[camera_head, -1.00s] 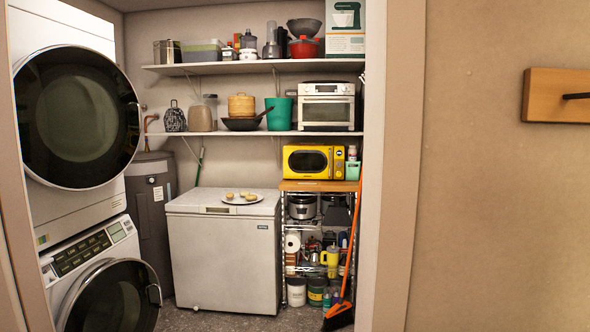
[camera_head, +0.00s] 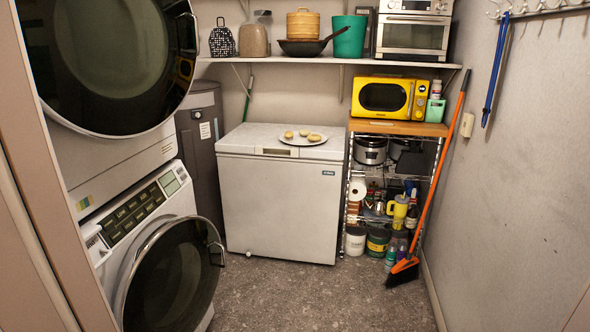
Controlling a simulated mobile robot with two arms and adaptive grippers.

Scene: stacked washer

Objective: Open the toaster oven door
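The toaster oven (camera_head: 412,33) is a silver-white box with a dark glass front, on the shelf at the upper right of the head view. Its door (camera_head: 412,38) looks shut, with a handle bar along the top of the glass. The top of the oven is cut off by the picture's upper edge. Neither of my grippers shows in the view.
A shelf (camera_head: 330,61) holds the oven, a green bin (camera_head: 349,36) and a black pan (camera_head: 305,47). Below stand a yellow microwave (camera_head: 384,97), a white chest freezer (camera_head: 275,205) and an orange broom (camera_head: 437,170). The open lower washer door (camera_head: 172,275) juts out at left. Grey floor (camera_head: 300,295) is clear.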

